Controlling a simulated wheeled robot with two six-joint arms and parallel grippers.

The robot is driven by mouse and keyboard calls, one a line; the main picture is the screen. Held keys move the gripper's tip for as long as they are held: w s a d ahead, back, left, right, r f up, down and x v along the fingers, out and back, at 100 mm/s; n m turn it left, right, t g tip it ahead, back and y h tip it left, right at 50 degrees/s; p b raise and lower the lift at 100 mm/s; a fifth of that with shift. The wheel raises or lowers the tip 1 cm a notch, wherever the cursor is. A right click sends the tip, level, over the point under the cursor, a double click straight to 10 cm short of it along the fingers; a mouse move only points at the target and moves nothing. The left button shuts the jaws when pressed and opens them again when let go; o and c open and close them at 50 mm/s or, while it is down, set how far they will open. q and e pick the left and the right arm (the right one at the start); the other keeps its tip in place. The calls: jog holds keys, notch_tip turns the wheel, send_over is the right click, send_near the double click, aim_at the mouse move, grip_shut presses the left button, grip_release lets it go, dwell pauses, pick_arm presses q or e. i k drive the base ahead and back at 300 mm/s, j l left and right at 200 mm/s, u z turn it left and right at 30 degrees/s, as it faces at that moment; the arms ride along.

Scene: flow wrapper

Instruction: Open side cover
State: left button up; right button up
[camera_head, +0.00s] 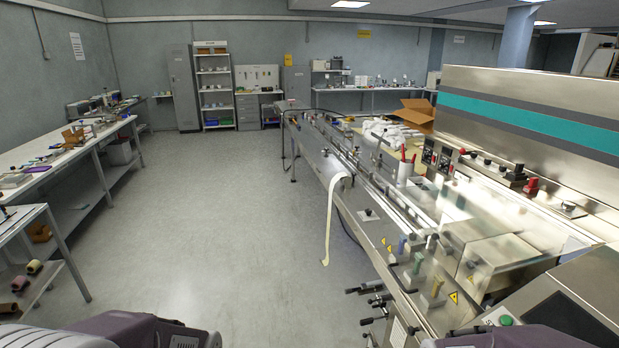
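The flow wrapper (385,215) runs along the right side, from close in front of me toward the back of the room. A clear, box-like cover (495,258) sits on its near part and looks closed; I cannot tell for sure that it is the side cover. Black handles and knobs (375,300) stick out from the machine's near left side. Purple and grey parts of my arms show at the bottom left and bottom right edges. Neither gripper's fingers are in view.
The grey floor (225,230) left of the machine is clear. A long pale strip (329,225) hangs from the machine's left edge toward the floor. Workbenches (75,150) with small items line the left wall. A control panel with a dark screen (562,315) stands at the lower right.

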aim_at(323, 180)
jog(key=i+j+u, duration=0.1)
jog(key=i+u, duration=0.35)
jog(key=i, duration=2.6)
jog(key=i+z, duration=0.15)
jog(key=i, duration=0.3)
jog(key=i+j+z, duration=0.2)
jog(key=i, duration=0.2)
jog(key=i+z, duration=0.15)
jog(key=i, duration=0.3)
jog(key=i+j+z, duration=0.15)
jog(key=i, duration=0.25)
jog(key=j, duration=0.1)
